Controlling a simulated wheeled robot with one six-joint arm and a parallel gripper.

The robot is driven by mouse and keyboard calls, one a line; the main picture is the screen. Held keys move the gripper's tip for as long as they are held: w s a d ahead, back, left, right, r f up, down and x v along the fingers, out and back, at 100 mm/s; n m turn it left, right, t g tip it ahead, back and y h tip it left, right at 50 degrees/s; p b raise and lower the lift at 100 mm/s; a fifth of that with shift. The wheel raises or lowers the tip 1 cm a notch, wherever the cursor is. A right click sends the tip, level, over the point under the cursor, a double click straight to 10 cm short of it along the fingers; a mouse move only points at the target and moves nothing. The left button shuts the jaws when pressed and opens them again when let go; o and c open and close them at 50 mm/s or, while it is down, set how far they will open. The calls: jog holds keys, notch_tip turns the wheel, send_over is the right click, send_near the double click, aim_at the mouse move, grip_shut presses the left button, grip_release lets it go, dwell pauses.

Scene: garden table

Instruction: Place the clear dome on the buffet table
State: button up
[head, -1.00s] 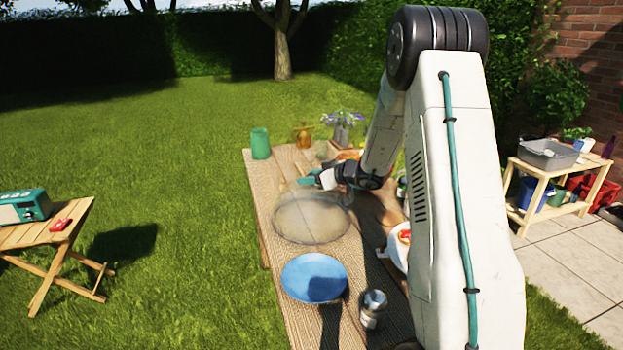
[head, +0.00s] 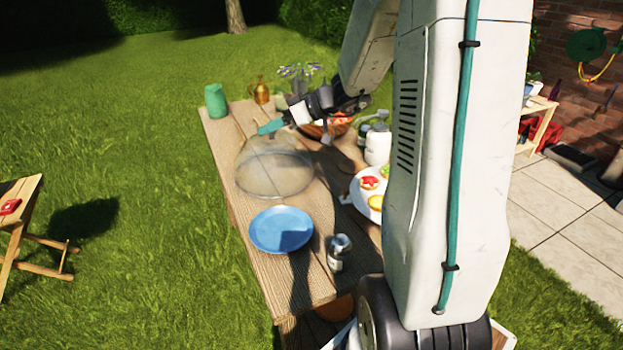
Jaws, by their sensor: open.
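The clear dome (head: 275,175) rests on the wooden buffet table (head: 285,292), behind the blue plate. It is see-through with a dark rim around its base. My gripper (head: 268,128) is open, with its teal fingertip just above the top of the dome. The fingers look empty, and I cannot tell whether they touch the dome's top.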

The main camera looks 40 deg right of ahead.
jog(key=s+a+r+g+h, duration=0.15)
jog(key=s+a+g, duration=0.25)
jog(key=s+a, duration=0.4)
jog(key=s+a+r+g, duration=0.3)
jog(key=s+a, duration=0.5)
jog(key=s+d+m+g+h, duration=0.1)
jog(key=s+m+h, duration=0.4)
jog(key=s, duration=1.1)
jog(key=shift+d+h, duration=0.25)
jog(key=shift+h, duration=0.7)
